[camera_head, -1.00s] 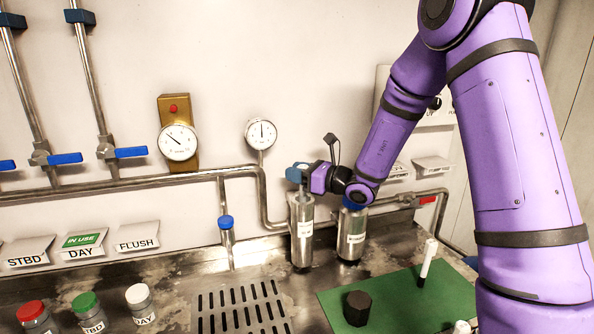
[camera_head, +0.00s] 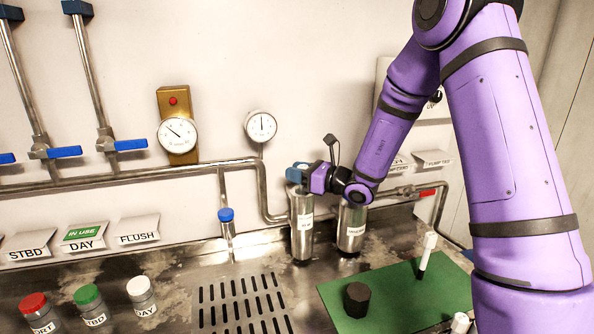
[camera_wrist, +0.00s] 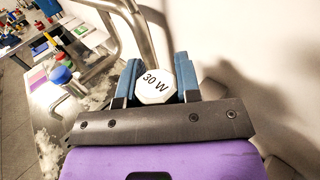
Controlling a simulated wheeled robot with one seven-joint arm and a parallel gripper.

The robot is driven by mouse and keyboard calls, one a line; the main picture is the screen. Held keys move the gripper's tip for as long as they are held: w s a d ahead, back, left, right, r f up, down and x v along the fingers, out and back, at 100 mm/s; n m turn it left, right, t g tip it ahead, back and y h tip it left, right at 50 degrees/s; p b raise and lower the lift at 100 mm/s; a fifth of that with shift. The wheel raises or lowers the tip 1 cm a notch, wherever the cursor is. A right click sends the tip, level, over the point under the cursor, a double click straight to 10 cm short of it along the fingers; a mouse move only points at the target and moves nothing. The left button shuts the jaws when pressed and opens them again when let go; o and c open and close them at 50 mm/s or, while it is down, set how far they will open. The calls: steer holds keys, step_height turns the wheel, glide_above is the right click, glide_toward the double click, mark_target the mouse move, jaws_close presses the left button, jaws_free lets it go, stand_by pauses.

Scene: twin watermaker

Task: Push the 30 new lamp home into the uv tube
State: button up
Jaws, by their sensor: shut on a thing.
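The new lamp shows its white, many-sided end cap (camera_wrist: 155,83), marked "30 W", in the wrist view. My gripper (camera_wrist: 158,80) is shut on this cap, with one blue finger on each side. In the head view my gripper (camera_head: 297,173) is right above the metal uv tube (camera_head: 301,230), which stands upright on the steel counter. The lamp's body is hidden below the cap, and the tube's mouth is mostly covered by the fingers. I cannot tell how deep the lamp sits.
A second metal cylinder (camera_head: 350,228) stands just right of the tube, close under my wrist. Pipes (camera_head: 265,190) run behind. A green mat (camera_head: 395,290) holds a black cap (camera_head: 357,299) and an upright white-and-black stick (camera_head: 427,252). A drain grate (camera_head: 240,303) lies in front.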

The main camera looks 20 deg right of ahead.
steer(key=shift+f, duration=0.4)
steer(key=o, duration=0.9)
steer(key=v, duration=1)
steer(key=shift+s+d, duration=0.25)
steer(key=shift+s, duration=0.05)
